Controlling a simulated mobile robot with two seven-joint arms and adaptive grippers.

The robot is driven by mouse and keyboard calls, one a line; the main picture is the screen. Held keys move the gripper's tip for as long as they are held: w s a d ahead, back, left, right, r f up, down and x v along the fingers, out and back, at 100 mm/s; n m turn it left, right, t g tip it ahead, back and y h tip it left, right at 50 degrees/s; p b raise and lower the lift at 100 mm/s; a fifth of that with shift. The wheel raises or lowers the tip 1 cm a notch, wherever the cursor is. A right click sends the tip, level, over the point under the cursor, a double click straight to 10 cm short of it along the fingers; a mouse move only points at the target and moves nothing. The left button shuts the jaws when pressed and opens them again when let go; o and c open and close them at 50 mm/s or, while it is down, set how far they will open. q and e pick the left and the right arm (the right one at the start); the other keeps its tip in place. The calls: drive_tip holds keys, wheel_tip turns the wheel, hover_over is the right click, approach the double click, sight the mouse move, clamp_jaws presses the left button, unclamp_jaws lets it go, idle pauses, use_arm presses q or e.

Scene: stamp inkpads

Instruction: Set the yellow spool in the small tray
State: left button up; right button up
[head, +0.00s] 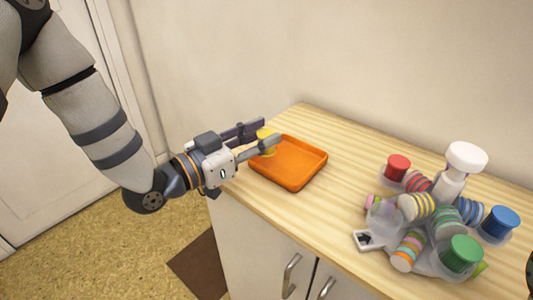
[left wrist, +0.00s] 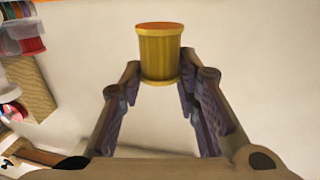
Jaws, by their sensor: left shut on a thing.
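The yellow spool (left wrist: 160,55) is between the fingertips of my left gripper in the left wrist view. Its top end looks orange-red there. In the head view the yellow spool (head: 266,141) shows between the fingers, at the upper left corner of the small orange tray (head: 299,183). My left gripper (head: 262,138) is shut on the spool. I cannot tell whether the spool touches the tray. The tray's inside looks empty in front of the gripper. My right gripper is not in view.
A carousel (head: 363,242) with several striped rolls and red, blue and green spools stands to the right, with a white knob (head: 467,157) on top. Bare wooden counter (head: 345,150) lies between it and the tray. A wall is behind.

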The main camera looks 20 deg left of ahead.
use_arm(q)
drive_tip(key=shift+w+d+f, duration=0.1)
drive_tip(key=shift+w+f, duration=0.2)
drive_tip(key=shift+f, duration=0.05)
wheel_tip(320, 180, down, 3)
drive_tip(key=shift+w+f+b, duration=0.15)
drive_tip(key=shift+f+b, duration=0.05)
drive_tip(key=shift+b, duration=0.3)
drive_tip(key=shift+r, duration=0.15)
drive_tip(key=o, duration=0.9)
drive_tip(key=shift+o, duration=0.2)
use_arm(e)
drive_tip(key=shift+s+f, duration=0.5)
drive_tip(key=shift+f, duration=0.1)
